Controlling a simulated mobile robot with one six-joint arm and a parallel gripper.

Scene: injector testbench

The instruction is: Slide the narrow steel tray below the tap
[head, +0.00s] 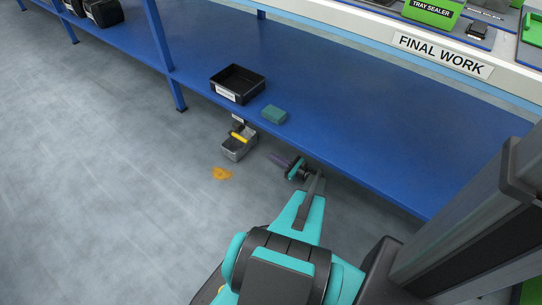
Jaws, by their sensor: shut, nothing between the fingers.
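A small grey metallic container (237,151), apparently the narrow steel tray, is just in front of the blue shelf's front edge. A yellow bar or handle (239,137) with dark parts around it shows over the container, seemingly part of the tap; the outlet cannot be made out. My gripper (273,158) is shut and empty, to the right of the container and apart from it in the picture. Its fingers point left towards the container. An orange-yellow spill (222,173) lies on the floor, nearer than the container.
A black open bin (239,99) and a teal block or sponge (274,115) rest on the blue shelf (330,110) near its front edge. A blue post (159,40) stands at left. The grey floor (90,170) at left is clear. A "FINAL WORK" bench is above.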

